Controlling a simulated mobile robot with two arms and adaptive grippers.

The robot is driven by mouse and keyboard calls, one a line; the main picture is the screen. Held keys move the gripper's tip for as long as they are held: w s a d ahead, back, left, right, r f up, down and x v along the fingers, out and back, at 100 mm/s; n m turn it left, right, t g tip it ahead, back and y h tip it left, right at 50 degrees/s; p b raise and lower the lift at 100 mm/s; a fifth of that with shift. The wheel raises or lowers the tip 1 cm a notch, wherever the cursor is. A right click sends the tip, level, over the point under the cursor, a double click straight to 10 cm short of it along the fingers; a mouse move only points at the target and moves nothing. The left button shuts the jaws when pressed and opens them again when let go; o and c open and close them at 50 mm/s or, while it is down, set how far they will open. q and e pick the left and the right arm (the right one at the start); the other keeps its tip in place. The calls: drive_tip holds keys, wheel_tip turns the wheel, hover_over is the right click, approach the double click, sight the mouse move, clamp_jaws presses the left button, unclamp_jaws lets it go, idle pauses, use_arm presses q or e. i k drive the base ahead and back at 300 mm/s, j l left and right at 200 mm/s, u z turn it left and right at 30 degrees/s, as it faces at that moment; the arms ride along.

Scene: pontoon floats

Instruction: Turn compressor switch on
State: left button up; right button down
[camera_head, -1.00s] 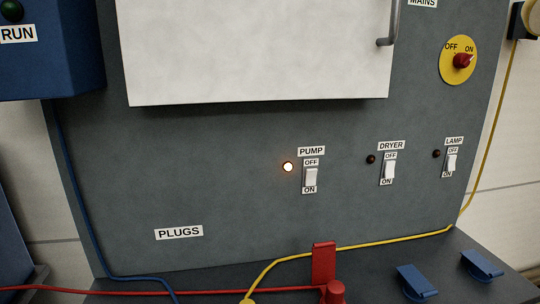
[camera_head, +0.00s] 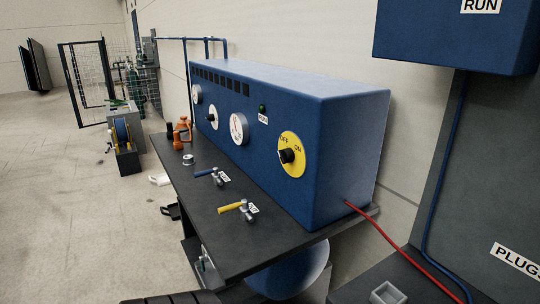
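The compressor switch (camera_head: 287,156) is a black rotary knob on a yellow disc marked OFF and ON. It sits on the front of the long blue compressor cabinet (camera_head: 335,135), near its right end. The knob seems turned toward the left, away from the ON mark, but it is too small to tell its exact setting. A dark green lamp (camera_head: 262,108) with a small label is up and left of the switch. Neither of my grippers shows in the head view.
The cabinet stands on a dark bench (camera_head: 225,240) with a yellow-handled valve (camera_head: 232,207), a blue-handled valve (camera_head: 207,172) and orange items (camera_head: 183,130). A red hose (camera_head: 400,248) leaves the cabinet's right end. Open floor (camera_head: 70,210) lies left.

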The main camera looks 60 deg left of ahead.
sight(287, 155)
drive_tip(key=u, duration=1.8)
